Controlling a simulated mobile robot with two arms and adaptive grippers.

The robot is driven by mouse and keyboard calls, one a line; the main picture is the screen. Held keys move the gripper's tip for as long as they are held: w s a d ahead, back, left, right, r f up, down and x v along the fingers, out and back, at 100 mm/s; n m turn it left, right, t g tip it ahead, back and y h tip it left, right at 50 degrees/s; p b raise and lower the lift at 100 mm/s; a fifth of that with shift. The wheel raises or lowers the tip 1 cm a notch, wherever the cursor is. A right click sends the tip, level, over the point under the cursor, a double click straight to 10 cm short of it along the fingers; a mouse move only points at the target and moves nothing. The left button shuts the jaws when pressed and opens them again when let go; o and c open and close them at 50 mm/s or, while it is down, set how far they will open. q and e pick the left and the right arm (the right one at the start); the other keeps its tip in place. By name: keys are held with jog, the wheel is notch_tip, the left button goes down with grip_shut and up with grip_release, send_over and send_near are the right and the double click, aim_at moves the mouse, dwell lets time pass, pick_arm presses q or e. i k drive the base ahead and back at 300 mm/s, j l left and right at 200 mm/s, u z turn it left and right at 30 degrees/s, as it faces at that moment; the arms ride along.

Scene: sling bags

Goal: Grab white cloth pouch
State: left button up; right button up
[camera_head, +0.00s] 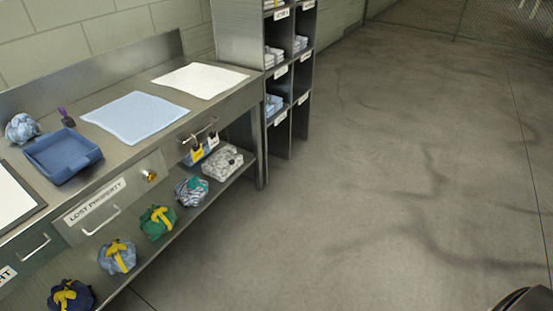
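A white patterned cloth bundle (222,163) lies on the lower shelf under the counter, at its right end. A striped white-and-dark pouch with a green tie (191,190) sits to its left. A pale blue-and-white cloth bundle (22,128) lies on the counter at the far left. I cannot tell for certain which of these is the white cloth pouch. Neither of my grippers can be made out in the head view.
The metal counter holds a blue tray (62,156), a flat light blue cloth (135,115) and a flat white cloth (200,79). Green (157,222), blue (117,257) and dark (71,297) pouches line the lower shelf. A cubby rack (300,65) stands behind. The floor (400,180) to the right is clear.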

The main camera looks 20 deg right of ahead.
aim_at(216, 173)
jog(key=z, duration=0.3)
jog(key=i+l+z, duration=0.6)
jog(key=i, duration=0.25)
jog(key=i+l+z, duration=0.15)
jog(key=i+z, duration=0.15)
jog(key=i, duration=0.2)
jog(key=i+z, duration=0.3)
jog(key=i, duration=0.15)
jog(key=i+l+u, duration=0.1)
jog(key=i+u, duration=0.25)
jog(key=i, duration=0.15)
jog(key=i+l+u, duration=0.3)
jog(key=i, duration=0.15)
